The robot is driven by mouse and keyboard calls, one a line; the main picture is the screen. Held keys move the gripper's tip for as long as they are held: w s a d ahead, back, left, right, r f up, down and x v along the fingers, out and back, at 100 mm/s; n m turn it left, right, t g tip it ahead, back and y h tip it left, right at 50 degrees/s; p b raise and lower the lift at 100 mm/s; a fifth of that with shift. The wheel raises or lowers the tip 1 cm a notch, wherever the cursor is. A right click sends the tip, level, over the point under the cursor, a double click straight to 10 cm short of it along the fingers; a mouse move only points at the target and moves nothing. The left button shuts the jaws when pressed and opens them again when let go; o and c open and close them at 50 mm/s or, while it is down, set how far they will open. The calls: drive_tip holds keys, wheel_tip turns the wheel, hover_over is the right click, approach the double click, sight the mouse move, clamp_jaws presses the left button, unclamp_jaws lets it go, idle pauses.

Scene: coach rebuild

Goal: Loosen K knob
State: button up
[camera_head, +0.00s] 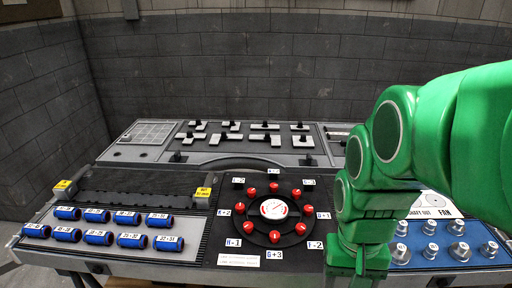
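A ring of red knobs surrounds a white round dial (274,208) on a black panel. Small white labels stand beside the knobs, such as one reading about G+3 (274,254). I cannot make out a K label for certain. Grey knobs (459,251) stand on a blue panel at the right, partly hidden by my green arm. My gripper (360,270) hangs down between the black panel and the blue panel. Its fingertips are not clearly visible at the bottom of the view, so its opening does not show. I see nothing held.
Blue labelled cylinders (97,237) lie in two rows at the left. Two yellow-topped blocks, one here (202,197), flank a dark ribbed strip. A rear grey console (230,140) carries several black levers. A grey block wall (230,70) closes off the back.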

drive_tip(key=w+a+m, duration=0.3)
drive_tip(key=w, duration=1.2)
drive_tip(key=m+t, duration=0.2)
drive_tip(key=m, duration=0.3)
approach(240, 206)
drive_tip(key=shift+d+f, duration=0.3)
drive_tip(key=shift+w+a+f, duration=0.2)
drive_tip(key=shift+a, duration=0.1)
drive_tip(key=shift+f, duration=3.85)
drive_tip(key=c, duration=1)
drive_tip(key=shift+c, duration=0.2)
